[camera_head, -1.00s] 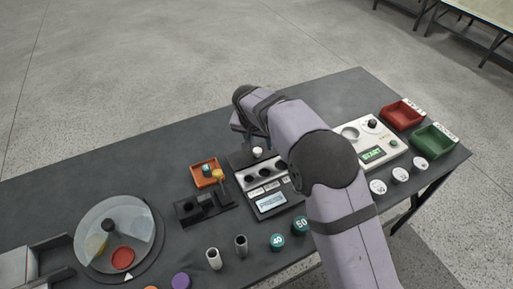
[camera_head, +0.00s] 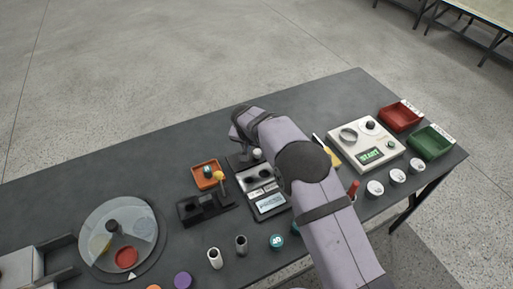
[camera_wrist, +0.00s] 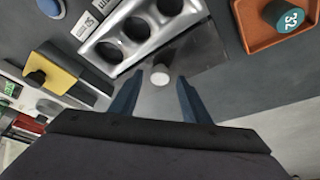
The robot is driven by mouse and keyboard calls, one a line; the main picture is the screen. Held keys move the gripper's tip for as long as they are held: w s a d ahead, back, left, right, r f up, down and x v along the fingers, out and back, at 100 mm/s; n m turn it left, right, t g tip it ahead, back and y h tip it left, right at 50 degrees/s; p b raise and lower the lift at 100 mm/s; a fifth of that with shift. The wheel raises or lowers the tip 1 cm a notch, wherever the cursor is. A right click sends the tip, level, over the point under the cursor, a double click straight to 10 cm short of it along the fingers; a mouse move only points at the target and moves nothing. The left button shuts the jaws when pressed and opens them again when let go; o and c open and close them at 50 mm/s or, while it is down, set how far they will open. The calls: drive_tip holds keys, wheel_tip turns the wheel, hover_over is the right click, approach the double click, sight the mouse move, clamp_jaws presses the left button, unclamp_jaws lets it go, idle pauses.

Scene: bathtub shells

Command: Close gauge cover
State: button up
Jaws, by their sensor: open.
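The gauge (camera_head: 270,202) stands mid-table, a dark box with a display and a silver panel of round wells; my arm hides part of it. In the wrist view its silver panel (camera_wrist: 103,51) is at upper left. A dark, see-through plate (camera_wrist: 205,48), seemingly the gauge cover, lies folded back beyond the panel, leaving the wells uncovered. Its pale knob (camera_wrist: 160,76) also shows in the head view (camera_head: 257,154). My gripper (camera_wrist: 156,88) is open and empty, its fingertips on either side of the knob in the picture; contact cannot be told.
An orange tray (camera_wrist: 257,37) with a teal cap marked 32 (camera_wrist: 286,16) is beside the cover. A black block with a yellow part (camera_head: 219,176) stands left of the gauge. A white scale (camera_head: 349,151) is to the right. The table behind the gauge is clear.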

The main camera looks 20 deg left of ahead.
drive_tip(key=shift+w+f, duration=0.2)
drive_tip(key=shift+f, duration=0.25)
clamp_jaws()
drive_tip(key=shift+s+d+b, duration=1.7)
drive_tip(key=shift+s+d, duration=1.3)
drive_tip(key=shift+d, duration=0.1)
drive_tip(key=shift+c, duration=1.5)
unclamp_jaws()
drive_tip(key=o, duration=0.3)
drive_tip(key=shift+s+d, duration=0.1)
drive_tip(key=shift+s, duration=0.05)
